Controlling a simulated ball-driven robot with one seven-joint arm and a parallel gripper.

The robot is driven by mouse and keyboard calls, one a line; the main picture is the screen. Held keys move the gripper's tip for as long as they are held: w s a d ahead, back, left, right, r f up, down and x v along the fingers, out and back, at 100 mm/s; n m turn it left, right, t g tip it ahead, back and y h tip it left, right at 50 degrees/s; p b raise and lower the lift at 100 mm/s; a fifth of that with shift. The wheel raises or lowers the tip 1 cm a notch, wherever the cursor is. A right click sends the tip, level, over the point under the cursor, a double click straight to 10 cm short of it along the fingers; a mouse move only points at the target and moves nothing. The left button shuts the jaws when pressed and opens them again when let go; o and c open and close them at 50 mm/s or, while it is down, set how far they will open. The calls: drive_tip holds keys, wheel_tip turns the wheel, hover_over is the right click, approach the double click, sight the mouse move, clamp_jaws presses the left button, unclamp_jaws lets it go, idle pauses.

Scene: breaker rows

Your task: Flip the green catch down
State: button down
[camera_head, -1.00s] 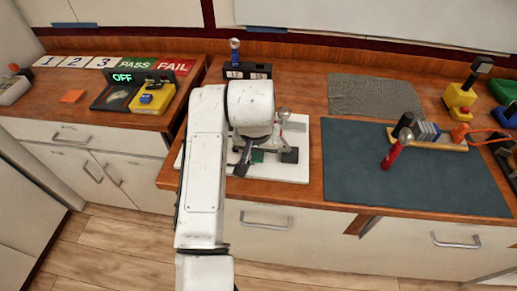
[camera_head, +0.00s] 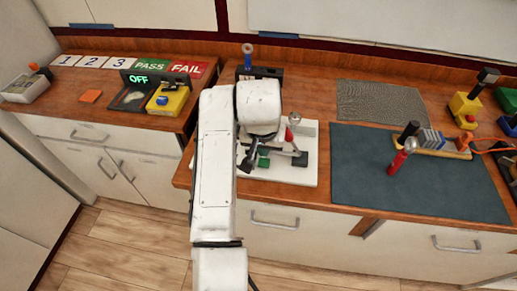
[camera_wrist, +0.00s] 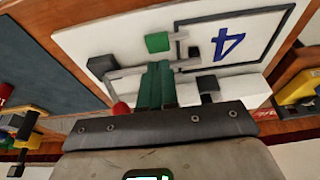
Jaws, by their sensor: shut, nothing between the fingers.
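The green catch (camera_wrist: 157,42) is a small green block on the white board (camera_wrist: 85,40), in the wrist view just beyond my fingertips. A green block also shows on the board in the head view (camera_head: 263,162), just below my wrist. My gripper (camera_wrist: 160,68) is shut and empty; its two green fingers lie side by side, pointing toward the catch. I cannot tell whether they touch it. In the head view my arm hides most of the gripper and part of the board.
Grey metal bars and black blocks (camera_wrist: 103,66) stand around the catch. A red-gripped lever (camera_head: 289,135) stands close to my gripper. The board bears a framed blue 4 (camera_wrist: 228,42). A dark mat (camera_head: 400,185) lies to the right with a red-handled tool (camera_head: 402,158).

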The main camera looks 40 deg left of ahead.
drive_tip(key=b+v, duration=0.2)
drive_tip(key=v, duration=0.8)
drive_tip(key=shift+w+r, duration=0.1)
drive_tip(key=shift+w, duration=0.05)
